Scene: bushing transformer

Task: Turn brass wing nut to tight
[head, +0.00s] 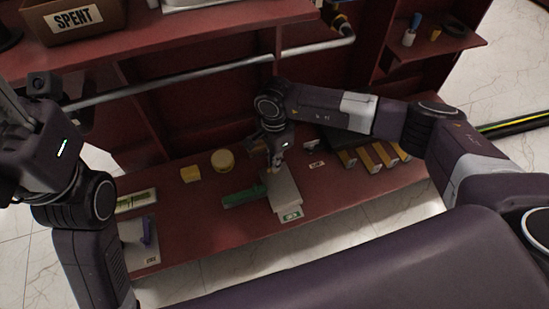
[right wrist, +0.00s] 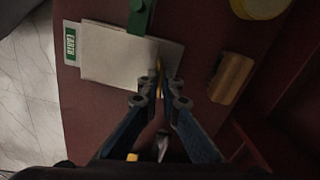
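The brass wing nut (right wrist: 159,91) shows only as a small yellow-brass sliver between my right fingertips; the fingers hide most of it. My right gripper (right wrist: 161,80) points down at the pale earth plate (right wrist: 110,55), its fingers nearly together with the brass between them. In the head view my right gripper (head: 275,163) is low over the same plate (head: 284,190), at its far end. A green bar (head: 243,196) reaches the plate from the left. The wing's angle is too small to read. My left arm stands at the left; its fingertips cannot be made out.
Several yellow-ended bars (head: 366,159) lie to the right. A grey rail (head: 180,77) and an upper shelf with a SPENT box (head: 75,18) are behind.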

